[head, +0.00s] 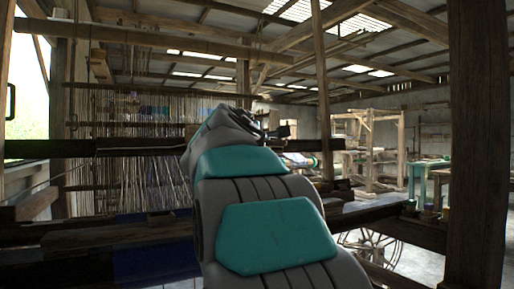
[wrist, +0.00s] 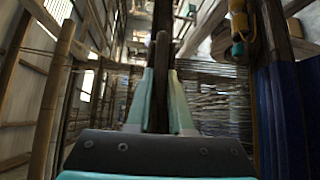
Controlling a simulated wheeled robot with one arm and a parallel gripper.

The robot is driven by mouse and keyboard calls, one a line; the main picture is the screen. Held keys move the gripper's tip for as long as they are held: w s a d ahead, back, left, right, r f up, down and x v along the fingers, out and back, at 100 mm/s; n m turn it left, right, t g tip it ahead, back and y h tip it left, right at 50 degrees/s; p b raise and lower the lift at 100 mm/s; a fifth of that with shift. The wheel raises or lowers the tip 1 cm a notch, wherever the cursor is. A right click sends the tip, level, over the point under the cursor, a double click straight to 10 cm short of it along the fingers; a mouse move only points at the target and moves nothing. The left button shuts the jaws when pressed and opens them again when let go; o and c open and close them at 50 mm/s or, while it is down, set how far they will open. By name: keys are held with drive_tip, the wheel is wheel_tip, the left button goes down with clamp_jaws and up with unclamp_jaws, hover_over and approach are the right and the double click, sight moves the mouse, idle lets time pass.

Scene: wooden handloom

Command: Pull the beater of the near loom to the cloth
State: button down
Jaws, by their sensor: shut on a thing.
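The near loom's beater shows in the head view as a long dark horizontal bar (head: 80,148) in front of the hanging threads (head: 150,180). My grey and teal arm crosses in front of its right part. My gripper (head: 280,133) is at that bar, mostly hidden behind my arm. In the wrist view its two pale teal fingers (wrist: 162,100) stand on either side of the dark wooden bar (wrist: 162,65) and are shut on it. Blue cloth (head: 155,262) lies low on the loom, nearer to me than the bar; blue cloth (wrist: 288,115) also shows at the right of the wrist view.
A thick dark post (head: 477,140) stands close at the right. Wooden loom beams (head: 100,235) cross low in front of me. Another wooden frame (head: 375,150), a spoked wheel (head: 372,255) and a green-topped table (head: 428,165) stand farther right. Open floor shows between them.

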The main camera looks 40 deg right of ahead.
drive_tip(key=shift+s+a+r, duration=0.15)
drive_tip(key=shift+s+r, duration=0.1)
drive_tip(key=shift+s, duration=0.5)
drive_tip(key=shift+s+a+r, duration=0.15)
drive_tip(key=shift+s+r, duration=0.05)
drive_tip(key=shift+s, duration=0.5)
drive_tip(key=c, duration=1.1)
unclamp_jaws()
drive_tip(key=shift+s+r, duration=0.15)
drive_tip(key=shift+c, duration=0.2)
drive_tip(key=o, duration=0.3)
drive_tip(key=shift+f, duration=0.2)
drive_tip(key=shift+a, duration=0.1)
drive_tip(key=shift+a, duration=0.25)
drive_tip(key=v, duration=0.7)
drive_tip(key=shift+s, duration=0.1)
